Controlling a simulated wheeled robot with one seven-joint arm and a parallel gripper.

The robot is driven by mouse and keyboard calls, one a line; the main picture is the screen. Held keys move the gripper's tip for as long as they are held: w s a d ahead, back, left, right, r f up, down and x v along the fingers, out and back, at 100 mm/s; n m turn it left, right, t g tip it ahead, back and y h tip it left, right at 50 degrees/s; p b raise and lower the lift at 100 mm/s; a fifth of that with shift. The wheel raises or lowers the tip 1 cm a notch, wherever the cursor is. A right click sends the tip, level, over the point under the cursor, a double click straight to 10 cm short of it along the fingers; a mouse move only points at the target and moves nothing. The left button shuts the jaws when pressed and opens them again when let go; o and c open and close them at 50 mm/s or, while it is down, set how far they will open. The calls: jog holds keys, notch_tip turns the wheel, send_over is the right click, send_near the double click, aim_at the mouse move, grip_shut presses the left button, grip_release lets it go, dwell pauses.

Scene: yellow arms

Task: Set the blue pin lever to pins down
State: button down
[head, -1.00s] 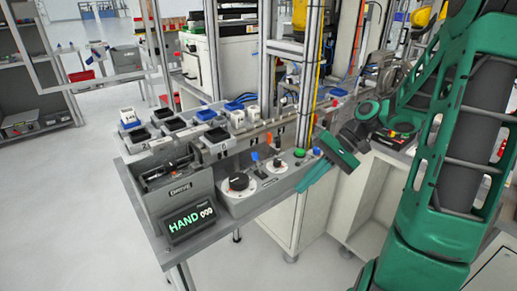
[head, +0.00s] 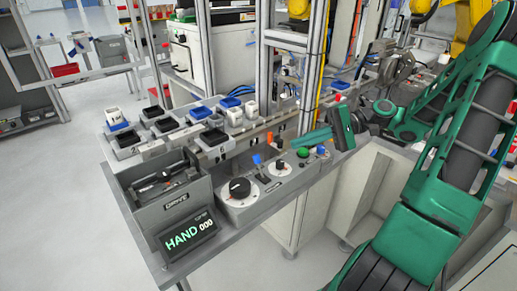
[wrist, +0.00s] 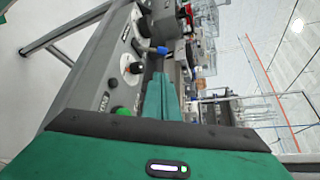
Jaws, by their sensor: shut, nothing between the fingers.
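The blue pin lever (head: 257,159) stands on the grey control panel, its blue tip tilted up and to the left on a dark stem. In the wrist view the blue lever (wrist: 161,50) projects from the panel a little beyond my fingertips. My gripper (head: 292,146) is shut and empty, its green fingers pointing left toward the lever, with a gap between. In the wrist view the gripper's fingers (wrist: 160,80) lie together alongside the panel. The lever's setting label is too small to read.
A black knob (head: 240,187) on a white dial is left of the lever, and a smaller dial (head: 279,168) is right of it. A green button (head: 303,152) is close to my fingers. A screen (head: 188,236) reads HAND 000. Trays and a metal post stand behind.

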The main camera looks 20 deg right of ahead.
jog(key=shift+d, duration=0.1)
send_near(259, 165)
jog(key=shift+w+a+f, duration=0.2)
jog(key=shift+w+a, duration=0.6)
jog(key=shift+a, duration=0.15)
jog(key=shift+w+a+f, duration=0.2)
jog(key=shift+w+a, duration=0.55)
jog(key=shift+a, duration=0.25)
jog(key=shift+w+a+f, duration=0.15)
jog(key=shift+w+a, duration=0.65)
jog(key=shift+a, duration=0.15)
jog(key=shift+a, duration=0.15)
